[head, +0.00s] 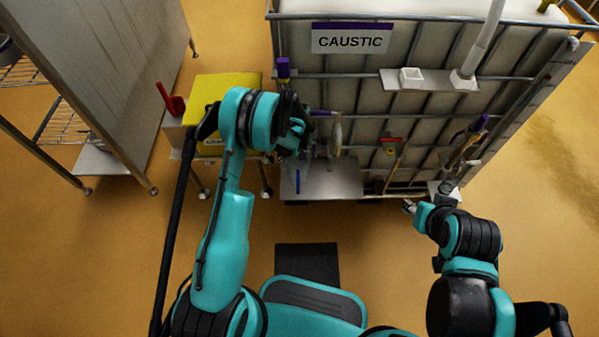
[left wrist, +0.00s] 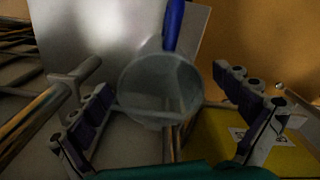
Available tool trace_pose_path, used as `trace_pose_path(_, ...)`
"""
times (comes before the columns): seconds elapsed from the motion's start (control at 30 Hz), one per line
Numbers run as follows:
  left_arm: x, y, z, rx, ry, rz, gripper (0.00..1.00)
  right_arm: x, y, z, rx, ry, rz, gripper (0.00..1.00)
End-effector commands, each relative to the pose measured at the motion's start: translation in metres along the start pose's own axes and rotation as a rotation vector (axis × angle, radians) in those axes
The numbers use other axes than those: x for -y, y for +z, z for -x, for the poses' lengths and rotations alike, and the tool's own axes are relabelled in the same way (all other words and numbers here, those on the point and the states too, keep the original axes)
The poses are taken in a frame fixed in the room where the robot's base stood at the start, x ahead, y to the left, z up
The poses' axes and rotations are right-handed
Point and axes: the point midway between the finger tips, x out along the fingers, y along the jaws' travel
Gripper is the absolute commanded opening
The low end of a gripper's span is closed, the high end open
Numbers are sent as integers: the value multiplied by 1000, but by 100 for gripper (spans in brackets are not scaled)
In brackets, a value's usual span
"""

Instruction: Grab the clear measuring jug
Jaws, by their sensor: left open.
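The clear measuring jug (left wrist: 158,88) shows in the left wrist view as a round, greyish see-through vessel, seen from above. My left gripper (left wrist: 166,80) is open, with one finger on each side of the jug; I cannot tell whether either finger touches it. In the head view my left gripper (head: 312,148) is over the metal shelf at the front of the caustic tank, and the hand hides much of what is there. My right gripper (head: 410,207) is low to the right of that shelf, too small to show its opening.
The caged caustic tank (head: 350,70) fills the back. Its metal shelf (head: 340,180) carries a blue item (head: 297,181). Floor is clear at the right.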

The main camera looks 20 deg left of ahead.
Motion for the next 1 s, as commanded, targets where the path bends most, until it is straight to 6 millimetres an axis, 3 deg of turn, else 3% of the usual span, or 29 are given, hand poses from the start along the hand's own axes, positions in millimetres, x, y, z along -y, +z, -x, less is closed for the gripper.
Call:
trace_pose_path(0.3,-2,2,-46,0,0,-2,100,0,16,-22,0,0,0,40)
trace_pose_path(0.53,-2,2,-46,0,0,-2,100,0,15,-21,0,0,0,40)
trace_pose_path(0.57,-2,2,-46,0,0,-2,95,0,15,-21,0,0,0,40)
trace_pose_path(0.73,-2,2,-46,0,0,-2,50,0,15,-21,0,0,0,40)
trace_pose_path(0.77,-2,2,-46,0,0,-2,45,0,15,-21,0,0,0,40)
trace_pose_path(1.0,-2,2,-46,0,-1,-2,45,0,15,-21,0,0,0,40)
